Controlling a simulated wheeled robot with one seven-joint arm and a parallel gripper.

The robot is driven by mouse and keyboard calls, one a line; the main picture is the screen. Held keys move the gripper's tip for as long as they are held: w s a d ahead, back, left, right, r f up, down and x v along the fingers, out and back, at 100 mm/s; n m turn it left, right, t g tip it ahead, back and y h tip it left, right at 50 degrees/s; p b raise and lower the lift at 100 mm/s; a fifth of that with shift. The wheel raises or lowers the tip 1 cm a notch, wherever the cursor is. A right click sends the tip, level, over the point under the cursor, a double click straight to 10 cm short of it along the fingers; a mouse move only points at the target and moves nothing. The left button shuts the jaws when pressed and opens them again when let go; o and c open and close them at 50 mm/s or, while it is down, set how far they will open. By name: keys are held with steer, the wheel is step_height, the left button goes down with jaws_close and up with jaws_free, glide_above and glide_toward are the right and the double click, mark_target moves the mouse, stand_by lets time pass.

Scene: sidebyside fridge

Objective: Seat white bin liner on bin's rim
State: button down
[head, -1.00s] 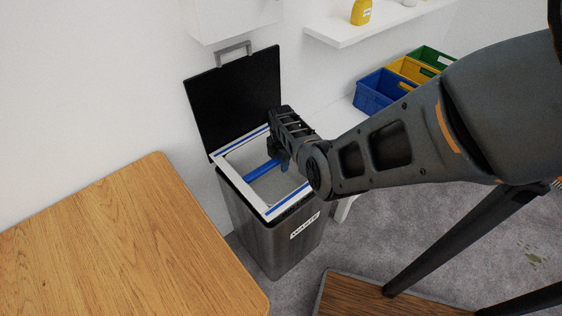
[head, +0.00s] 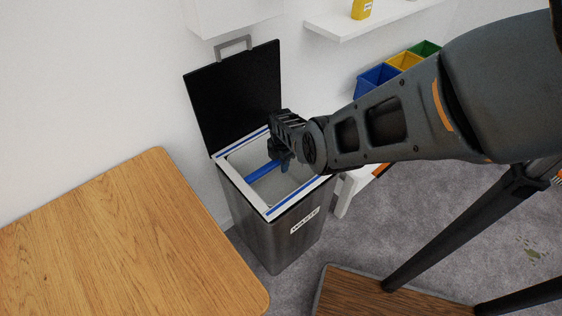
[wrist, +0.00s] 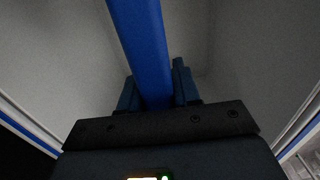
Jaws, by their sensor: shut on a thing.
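The bin (head: 262,240) is a dark metallic box with a "WASTE" label and its black lid (head: 236,98) standing open. The white bin liner (head: 235,190) has a square frame with blue stripes and a blue crossbar (head: 264,172). Its frame lies at the bin's top opening, roughly level with the rim; whether it touches all round I cannot tell. My gripper (head: 280,158) is over the opening, shut on the crossbar, which also runs between the fingers in the wrist view (wrist: 142,40). The frame's far right part is hidden behind my gripper.
A wooden table (head: 110,240) stands left of the bin. Blue, yellow and green bins (head: 378,78) sit behind my arm at right, under a white wall shelf (head: 370,22). A wooden-topped platform (head: 390,298) is at the front right.

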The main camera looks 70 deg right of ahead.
steer(key=shift+f, duration=0.3)
steer(key=shift+f+b, duration=0.9)
steer(key=shift+b, duration=0.2)
steer(key=shift+f, duration=0.45)
steer(key=c, duration=0.7)
jaws_free()
steer(key=shift+c, duration=0.2)
step_height(320, 180, up, 6)
steer(key=p, duration=0.4)
steer(key=shift+f, duration=0.2)
steer(key=shift+r+p, duration=0.45)
steer(key=shift+r, duration=0.65)
